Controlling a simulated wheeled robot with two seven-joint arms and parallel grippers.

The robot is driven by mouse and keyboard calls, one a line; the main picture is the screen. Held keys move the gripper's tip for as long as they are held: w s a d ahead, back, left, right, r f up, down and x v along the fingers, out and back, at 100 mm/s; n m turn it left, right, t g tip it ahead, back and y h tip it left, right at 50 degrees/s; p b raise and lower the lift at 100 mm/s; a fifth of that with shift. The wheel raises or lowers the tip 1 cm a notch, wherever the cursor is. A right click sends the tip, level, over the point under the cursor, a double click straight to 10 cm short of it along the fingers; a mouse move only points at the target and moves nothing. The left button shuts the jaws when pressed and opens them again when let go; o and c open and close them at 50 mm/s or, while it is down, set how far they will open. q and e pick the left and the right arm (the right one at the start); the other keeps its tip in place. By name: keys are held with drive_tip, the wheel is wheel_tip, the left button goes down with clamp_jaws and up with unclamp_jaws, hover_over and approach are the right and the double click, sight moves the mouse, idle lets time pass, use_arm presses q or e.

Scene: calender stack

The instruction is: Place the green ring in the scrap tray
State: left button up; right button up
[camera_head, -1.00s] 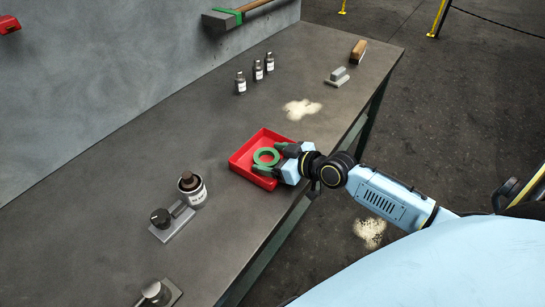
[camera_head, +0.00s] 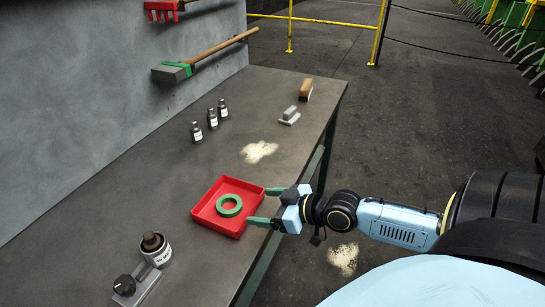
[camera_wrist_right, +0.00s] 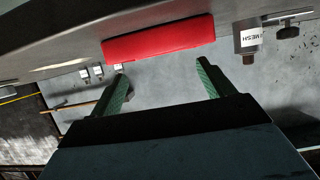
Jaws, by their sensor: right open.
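The green ring (camera_head: 229,206) lies flat inside the red scrap tray (camera_head: 241,183), near the middle of its floor, in the head view. The tray stands on the grey bench close to its right edge. My right gripper (camera_head: 258,206) is open and empty, just right of the tray, with its two green fingers apart and apart from the ring. In the right wrist view the fingers (camera_wrist_right: 163,84) are spread wide, and the red tray (camera_wrist_right: 158,40) shows beyond them; the ring is hidden there. My left gripper is not in view.
Three small bottles (camera_head: 212,118), a pale powder patch (camera_head: 259,151), a grey block (camera_head: 289,116) and a brush (camera_head: 306,90) are farther back on the bench. A labelled jar (camera_head: 156,250) and a metal holder (camera_head: 135,286) stand front left.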

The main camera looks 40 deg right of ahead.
drive_tip(key=shift+v, duration=0.95)
